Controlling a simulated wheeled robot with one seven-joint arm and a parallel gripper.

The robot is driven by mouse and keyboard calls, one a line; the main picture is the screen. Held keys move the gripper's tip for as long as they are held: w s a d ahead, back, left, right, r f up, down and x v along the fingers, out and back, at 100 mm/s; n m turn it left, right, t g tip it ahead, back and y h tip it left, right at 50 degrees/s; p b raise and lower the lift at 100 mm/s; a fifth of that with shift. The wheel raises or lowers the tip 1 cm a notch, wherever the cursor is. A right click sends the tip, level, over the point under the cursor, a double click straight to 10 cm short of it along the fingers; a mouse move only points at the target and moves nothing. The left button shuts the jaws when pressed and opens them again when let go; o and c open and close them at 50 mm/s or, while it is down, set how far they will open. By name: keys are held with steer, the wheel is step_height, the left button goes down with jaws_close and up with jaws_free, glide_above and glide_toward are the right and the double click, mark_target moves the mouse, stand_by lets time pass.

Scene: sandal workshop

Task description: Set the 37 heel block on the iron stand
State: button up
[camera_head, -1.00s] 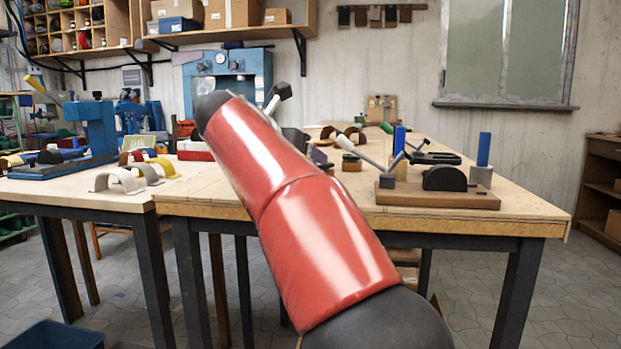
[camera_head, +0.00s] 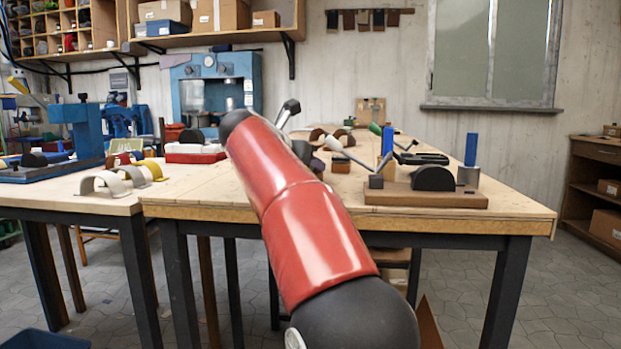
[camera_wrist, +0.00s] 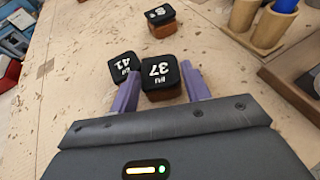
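The 37 heel block (camera_wrist: 160,75), black-topped with a white 37 and a brown lower part, stands on the wooden table in the wrist view. My gripper (camera_wrist: 160,82) has its two purple fingers apart, one on each side of the block's near part, with no clear grip on it. The 41 block (camera_wrist: 123,68) stands close against its left side, by the left finger. In the head view my red arm hides the gripper. I cannot tell for certain which item is the iron stand; a black half-round piece (camera_head: 433,178) stands on a wooden base (camera_head: 425,197) at the table's right.
Another black-topped block (camera_wrist: 160,20) stands farther off in the wrist view. Wooden cups (camera_wrist: 268,25), one with a blue handle, are at upper right. A red-and-white box (camera_head: 195,152) and arched pieces (camera_head: 100,182) are to the left in the head view.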

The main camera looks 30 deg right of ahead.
steer(key=c, duration=0.6)
steer(key=shift+r, duration=0.1)
